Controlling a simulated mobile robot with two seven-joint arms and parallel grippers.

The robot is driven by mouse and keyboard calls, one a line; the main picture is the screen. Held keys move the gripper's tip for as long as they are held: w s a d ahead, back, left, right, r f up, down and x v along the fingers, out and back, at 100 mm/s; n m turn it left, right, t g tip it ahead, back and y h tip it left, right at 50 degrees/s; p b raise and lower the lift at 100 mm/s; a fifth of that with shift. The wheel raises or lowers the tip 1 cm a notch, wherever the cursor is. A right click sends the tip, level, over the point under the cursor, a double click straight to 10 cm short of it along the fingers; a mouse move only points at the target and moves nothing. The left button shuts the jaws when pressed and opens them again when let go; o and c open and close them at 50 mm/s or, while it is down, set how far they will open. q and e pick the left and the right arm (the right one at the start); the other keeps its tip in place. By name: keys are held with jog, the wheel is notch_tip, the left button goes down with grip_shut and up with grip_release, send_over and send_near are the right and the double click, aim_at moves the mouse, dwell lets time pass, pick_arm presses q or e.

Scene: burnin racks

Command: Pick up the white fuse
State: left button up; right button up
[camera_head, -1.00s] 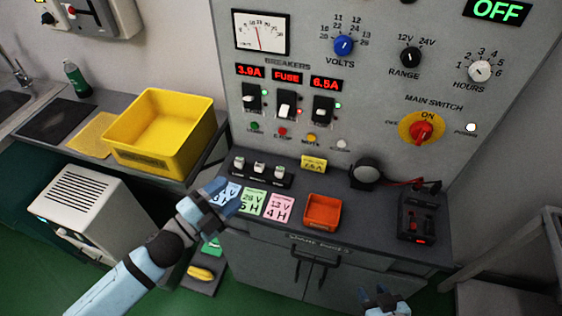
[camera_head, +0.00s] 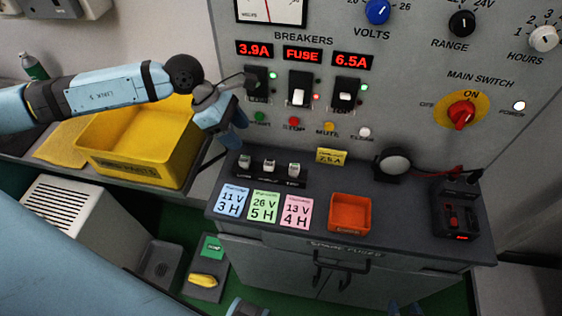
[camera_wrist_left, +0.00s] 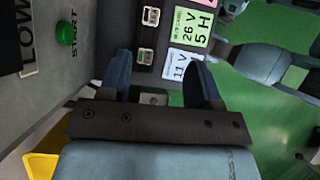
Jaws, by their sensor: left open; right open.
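I cannot make out a white fuse for certain in either view. A label that seems to read "spare fuses" (camera_head: 345,247) is on the front edge of the bench, above a dark handle (camera_head: 342,266). My left gripper (camera_head: 238,142) is open and empty, fingers down, near the panel just above the left end of the small black rack (camera_head: 262,180). In the left wrist view its two blue fingers (camera_wrist_left: 160,75) are spread, with rack sockets beyond and between them. My right gripper (camera_head: 405,309) is only just visible at the bottom edge, apart from the bench.
Three small pale-topped parts, one of them in the middle (camera_head: 269,166), stand in the rack. Blue, green and pink cards (camera_head: 264,205) lie before it, beside an orange bin (camera_head: 350,226). The yellow crate (camera_head: 140,172) stands left. A black device (camera_head: 457,215) is at right.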

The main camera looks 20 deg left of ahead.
pick_arm(q)
jog(key=p, duration=0.1)
send_near(268, 163)
jog(key=shift+y, duration=0.3)
jog(key=x, duration=0.4)
jog(key=shift+s+d+f, duration=0.1)
jog(key=shift+d, duration=0.1)
jog(key=shift+d+f, duration=0.4)
jog(key=shift+f, duration=0.05)
jog(key=x, duration=0.2)
jog(key=p+x, duration=0.1)
jog(key=x, duration=0.1)
jog(key=shift+w+f, duration=0.15)
jog(key=shift+w, duration=0.1)
jog(key=shift+c, duration=0.4)
jog(key=c, duration=0.8)
